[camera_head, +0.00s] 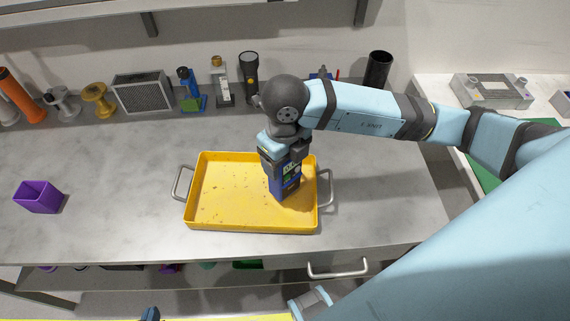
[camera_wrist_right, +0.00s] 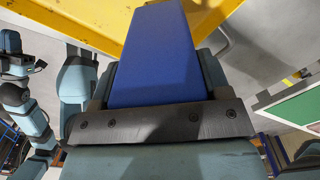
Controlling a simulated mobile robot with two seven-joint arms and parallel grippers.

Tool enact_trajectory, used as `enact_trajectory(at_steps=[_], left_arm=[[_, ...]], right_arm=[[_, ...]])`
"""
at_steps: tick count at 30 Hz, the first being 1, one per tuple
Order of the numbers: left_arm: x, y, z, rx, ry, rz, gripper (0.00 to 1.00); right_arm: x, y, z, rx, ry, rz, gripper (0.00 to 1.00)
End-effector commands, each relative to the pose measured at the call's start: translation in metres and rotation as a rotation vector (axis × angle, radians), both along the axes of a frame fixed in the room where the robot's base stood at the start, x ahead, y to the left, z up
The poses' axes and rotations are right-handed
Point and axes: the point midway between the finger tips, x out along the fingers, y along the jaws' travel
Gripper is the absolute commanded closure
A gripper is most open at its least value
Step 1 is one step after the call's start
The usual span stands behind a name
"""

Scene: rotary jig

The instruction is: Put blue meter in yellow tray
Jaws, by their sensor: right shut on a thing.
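The blue meter (camera_head: 290,187) is upright over the right part of the yellow tray (camera_head: 190,213), with its lower end close to the tray floor; I cannot tell whether it touches. My right gripper (camera_head: 285,156) is above the tray and shut on the meter's upper part. In the right wrist view the meter's plain blue side (camera_wrist_right: 155,55) stretches away from the gripper toward the yellow tray (camera_wrist_right: 75,22). A small blue piece at the bottom edge of the head view may belong to my left arm; its jaws cannot be made out.
A purple box (camera_head: 38,197) stands at the left of the grey counter. A grey vented box (camera_head: 143,92), a flashlight (camera_head: 249,75), a black cylinder (camera_head: 378,70) and several other items line the back. The tray has handles on both sides.

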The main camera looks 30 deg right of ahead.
Motion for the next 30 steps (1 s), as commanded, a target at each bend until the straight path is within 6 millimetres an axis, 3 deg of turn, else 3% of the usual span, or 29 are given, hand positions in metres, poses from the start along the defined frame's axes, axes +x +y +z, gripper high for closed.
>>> enact_trajectory(at_steps=[5,16,17,20,30], left_arm=[[0.000,0.000,0.001,0.000,-0.001,0.000,1.00],[0.000,0.000,-0.005,-0.001,0.001,0.001,1.00],[0.000,0.000,-0.004,-0.001,0.002,0.001,1.00],[0.000,0.000,-0.003,-0.002,0.003,0.002,1.00],[0.000,0.000,0.003,-0.002,0.000,0.001,1.00]], right_arm=[[-0.001,0.000,-0.025,-0.001,0.003,-0.001,0.58],[0.000,0.000,-0.031,0.000,0.001,0.000,0.58],[0.000,0.000,-0.030,0.000,0.001,-0.001,0.25],[0.000,0.000,-0.029,0.000,0.002,-0.001,0.04],[0.000,0.000,-0.024,0.000,0.002,-0.001,0.04]])
